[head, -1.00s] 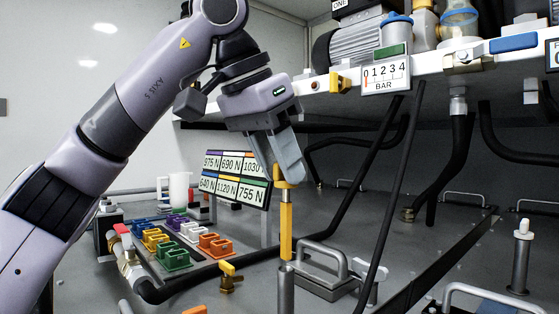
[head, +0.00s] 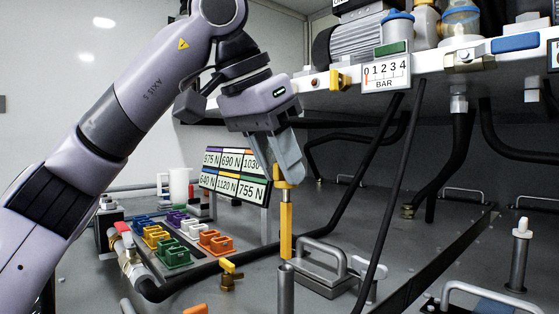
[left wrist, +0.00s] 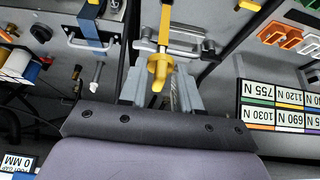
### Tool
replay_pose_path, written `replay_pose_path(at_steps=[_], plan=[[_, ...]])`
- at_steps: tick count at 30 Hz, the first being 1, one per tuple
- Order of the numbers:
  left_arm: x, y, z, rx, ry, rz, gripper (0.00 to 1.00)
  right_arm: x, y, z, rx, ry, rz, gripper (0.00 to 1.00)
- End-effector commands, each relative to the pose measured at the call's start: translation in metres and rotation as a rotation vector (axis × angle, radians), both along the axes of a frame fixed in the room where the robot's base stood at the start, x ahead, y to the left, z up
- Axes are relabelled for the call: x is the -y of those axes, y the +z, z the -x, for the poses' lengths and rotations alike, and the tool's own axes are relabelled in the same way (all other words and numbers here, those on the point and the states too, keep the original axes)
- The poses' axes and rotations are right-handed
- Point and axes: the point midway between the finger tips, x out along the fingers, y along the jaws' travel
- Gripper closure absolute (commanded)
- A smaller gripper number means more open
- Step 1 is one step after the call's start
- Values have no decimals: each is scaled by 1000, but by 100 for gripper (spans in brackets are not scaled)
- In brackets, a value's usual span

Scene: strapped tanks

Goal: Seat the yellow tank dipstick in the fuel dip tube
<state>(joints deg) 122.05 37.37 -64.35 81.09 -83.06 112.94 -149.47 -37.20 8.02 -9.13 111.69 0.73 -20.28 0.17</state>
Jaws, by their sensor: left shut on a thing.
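The yellow dipstick (head: 286,228) hangs upright below my left gripper (head: 286,178), which is shut on its handle near the top. In the left wrist view the yellow handle (left wrist: 160,68) lies between the fingers of my left gripper (left wrist: 160,92). A grey upright tube (head: 285,288), apparently the fuel dip tube, stands just below the dipstick's lower end in the head view. A small gap shows between them. I cannot tell whether they line up in depth. My right gripper is not in view.
A grey bar handle (head: 322,258) on a plate stands close right of the tube. A brass valve with a yellow lever (head: 229,276) is to the left. A rack of coloured blocks (head: 187,240) and a label board (head: 234,176) are further left. Black hoses (head: 383,215) hang at right.

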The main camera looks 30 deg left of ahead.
Motion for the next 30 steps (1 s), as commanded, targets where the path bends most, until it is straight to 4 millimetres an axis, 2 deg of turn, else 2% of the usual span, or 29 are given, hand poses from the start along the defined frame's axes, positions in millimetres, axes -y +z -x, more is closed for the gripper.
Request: replay_pose_path(at_steps=[10,30], plan=[[0,1,0,0,1,0,100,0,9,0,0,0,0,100],[0,-9,0,1,0,0,100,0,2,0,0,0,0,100]])
